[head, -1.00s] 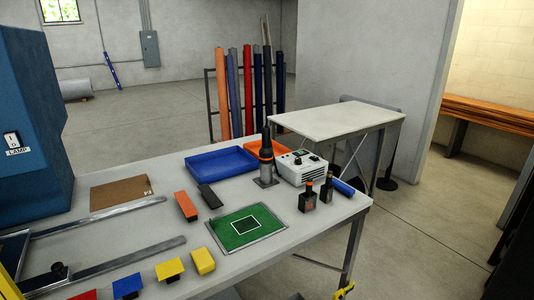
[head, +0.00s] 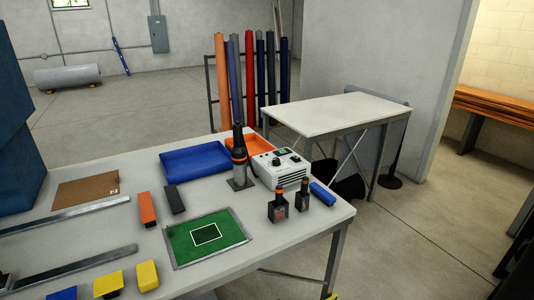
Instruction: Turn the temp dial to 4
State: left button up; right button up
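A white control box (head: 279,170) with a vented front stands near the far right part of the workbench. Its sloped top carries a dark round knob (head: 276,161), which looks like the temp dial, and a small dark display. The knob's markings and the number it points to are too small to read. Neither of my grippers can be made out in the head view.
Two small dark bottles (head: 278,207) and a blue cylinder (head: 322,193) sit in front of the box. A blue tray (head: 172,172), an orange tray and a green mat (head: 183,240) lie nearby. A bare white table (head: 335,112) stands behind, with open floor to the right.

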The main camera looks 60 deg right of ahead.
aim_at(276, 161)
jog(key=k+l+u, duration=0.1)
jog(key=l, duration=0.25)
jog(key=k+l+u, duration=0.15)
jog(key=l, duration=0.2)
jog(key=k+l+u, duration=0.1)
jog(key=l, duration=0.25)
jog(key=k+l, duration=0.15)
jog(key=l, duration=0.2)
jog(key=k+l, duration=0.15)
jog(key=l, duration=0.2)
jog(key=k+l, duration=0.15)
jog(key=l, duration=0.2)
jog(key=u, duration=0.05)
